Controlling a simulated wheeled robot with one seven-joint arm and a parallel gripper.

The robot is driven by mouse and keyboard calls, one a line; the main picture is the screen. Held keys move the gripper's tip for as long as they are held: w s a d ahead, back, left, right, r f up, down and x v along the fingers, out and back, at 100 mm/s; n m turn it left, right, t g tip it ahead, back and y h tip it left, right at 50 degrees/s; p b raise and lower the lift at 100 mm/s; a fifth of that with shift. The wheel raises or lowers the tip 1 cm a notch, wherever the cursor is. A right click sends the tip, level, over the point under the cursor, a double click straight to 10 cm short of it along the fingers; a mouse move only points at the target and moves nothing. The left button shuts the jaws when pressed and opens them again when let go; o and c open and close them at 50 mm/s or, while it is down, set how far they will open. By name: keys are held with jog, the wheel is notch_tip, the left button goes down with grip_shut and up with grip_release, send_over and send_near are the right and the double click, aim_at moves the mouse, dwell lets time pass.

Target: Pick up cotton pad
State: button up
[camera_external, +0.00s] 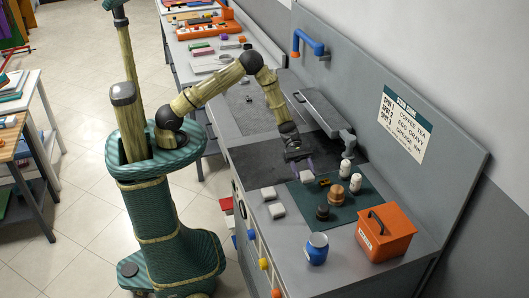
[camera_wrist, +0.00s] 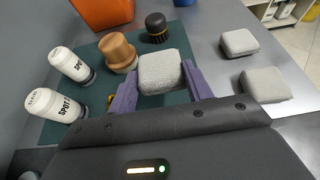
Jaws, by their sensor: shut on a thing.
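My gripper (camera_external: 299,166) is low over the dark green mat on the counter, and its purple fingers (camera_wrist: 158,84) are shut on a pale grey cotton pad (camera_wrist: 162,72). The held pad also shows at the fingertips in the external view (camera_external: 307,177). One finger is on each side of the pad; its near face is partly hidden. I cannot tell whether it touches the mat. Two similar pads lie loose on the grey counter, one (camera_wrist: 239,42) farther and one (camera_wrist: 264,85) nearer in the wrist view.
The green mat (camera_external: 348,208) holds a brown wooden piece (camera_wrist: 117,52), a black brush (camera_wrist: 157,27) and two white spot bottles (camera_wrist: 69,64). An orange box (camera_external: 386,234) and blue jar (camera_external: 317,250) stand nearby. A grey pressing arm (camera_external: 318,111) is behind my gripper.

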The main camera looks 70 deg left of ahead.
jog(key=shift+r, duration=2.25)
